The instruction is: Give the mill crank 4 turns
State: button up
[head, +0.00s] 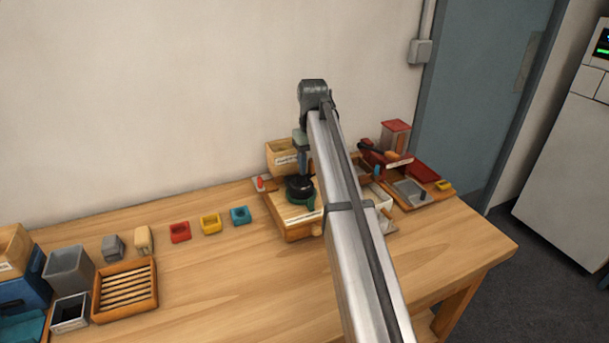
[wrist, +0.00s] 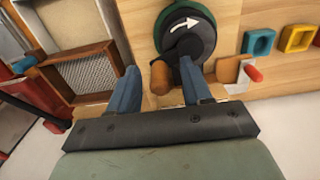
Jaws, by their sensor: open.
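The mill shows in the wrist view as a dark round top (wrist: 186,28) with a white curved arrow, inside a green ring (wrist: 212,38) on a wooden board. A dark crank arm (wrist: 186,47) lies across it. The fingers are apart; I cannot tell whether either touches the knob. In the head view my gripper (head: 303,166) is low over the mill's black top (head: 299,187), and my arm hides part of the station.
A wooden box (head: 283,157) stands behind the mill. A red-topped unit (head: 396,138) and a grey-meshed tray (head: 411,192) are to its right. Teal (head: 240,215), yellow (head: 210,223) and red (head: 180,232) blocks lie left. The table's front middle is clear.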

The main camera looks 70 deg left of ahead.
jog(key=shift+r, duration=3.65)
jog(key=shift+c, duration=0.4)
grip_shut()
